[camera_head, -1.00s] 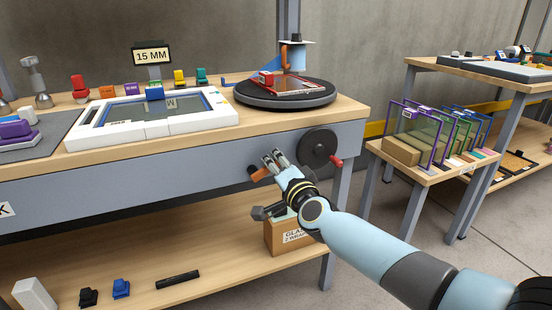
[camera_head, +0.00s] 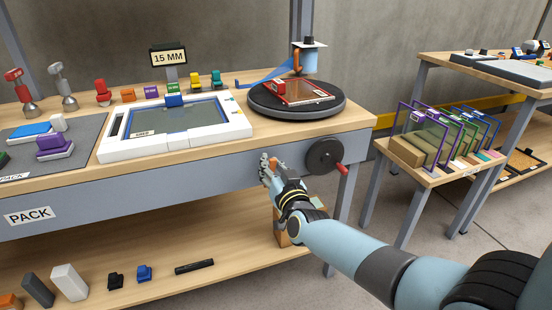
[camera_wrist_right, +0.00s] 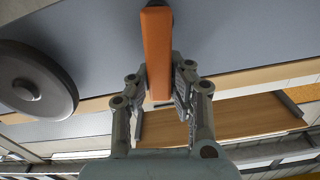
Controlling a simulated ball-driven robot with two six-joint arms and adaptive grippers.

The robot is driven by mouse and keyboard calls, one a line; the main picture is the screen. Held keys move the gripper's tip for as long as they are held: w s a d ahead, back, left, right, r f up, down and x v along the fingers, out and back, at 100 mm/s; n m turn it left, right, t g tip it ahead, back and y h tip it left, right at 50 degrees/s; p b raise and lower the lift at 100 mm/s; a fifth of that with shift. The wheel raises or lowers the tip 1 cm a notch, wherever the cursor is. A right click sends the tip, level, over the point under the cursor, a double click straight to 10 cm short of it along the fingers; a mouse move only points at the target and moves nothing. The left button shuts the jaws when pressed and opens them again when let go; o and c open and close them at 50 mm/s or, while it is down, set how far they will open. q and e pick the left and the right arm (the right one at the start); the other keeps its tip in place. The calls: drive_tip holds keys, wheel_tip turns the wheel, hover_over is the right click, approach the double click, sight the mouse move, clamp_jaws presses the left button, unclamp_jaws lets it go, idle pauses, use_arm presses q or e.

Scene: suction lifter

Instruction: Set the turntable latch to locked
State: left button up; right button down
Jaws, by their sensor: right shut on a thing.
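The turntable (camera_head: 256,102) is a dark round disc at the right end of the bench top, with a red-framed panel on it. The orange latch lever (camera_head: 274,161) is on the bench's grey front panel below it. In the right wrist view the lever (camera_wrist_right: 156,45) is a long orange bar running down from a dark mount at the top edge. My right gripper (camera_head: 267,168) is shut on the lever, with a finger on each side of it in the wrist view (camera_wrist_right: 161,85). The fingers hide part of the lever in the head view. My left gripper is not in view.
A dark round wheel (camera_head: 322,154) with a red handle (camera_head: 342,169) is on the front panel just right of my gripper. A small table with a rack of framed panels (camera_head: 432,140) stands to the right. A lower shelf (camera_head: 225,252) runs under the bench.

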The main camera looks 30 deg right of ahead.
drive_tip(key=shift+a+f+n+p, duration=0.25)
drive_tip(key=shift+a+n+p, duration=0.3)
drive_tip(key=shift+n, duration=0.45)
drive_tip(key=shift+f, duration=0.1)
drive_tip(key=c, duration=1.7)
unclamp_jaws()
drive_tip(key=o, duration=0.5)
drive_tip(key=shift+r, duration=0.2)
drive_tip(key=shift+o, duration=0.2)
drive_tip(key=shift+r, duration=0.1)
drive_tip(key=v, duration=1.2)
